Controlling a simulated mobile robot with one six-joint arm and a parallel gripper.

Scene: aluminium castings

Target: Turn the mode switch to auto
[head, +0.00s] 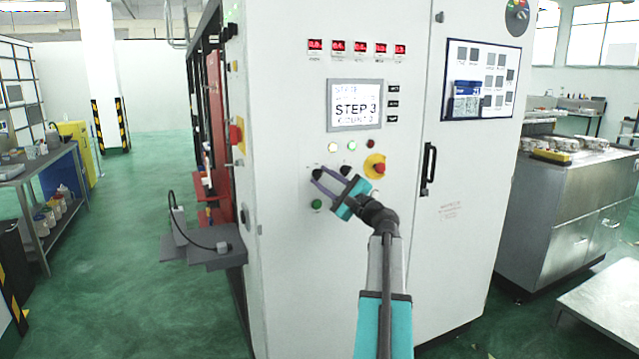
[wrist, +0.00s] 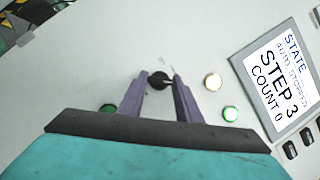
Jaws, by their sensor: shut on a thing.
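The mode switch (head: 317,174) appears to be the left black knob on the white cabinet's front, below the screen. It also shows in the wrist view (wrist: 158,81), with a pale pointer mark at its edge. My gripper (head: 319,174) reaches it from the lower right. In the wrist view its two purple fingers (wrist: 161,80) stand one on each side of the knob, shut on it. The small label beside the knob is too blurred to read. The screen (head: 355,106) reads STEP 3, and in the wrist view (wrist: 278,75) also STATE, AUTO STOPPED and COUNT 0.
A second black knob (head: 345,171) sits close right of the fingers. A red emergency button (head: 379,168) on yellow is further right. A green button (head: 316,204) is below the switch, and a white lamp (head: 333,147) above. A grey shelf (head: 205,252) juts out at left.

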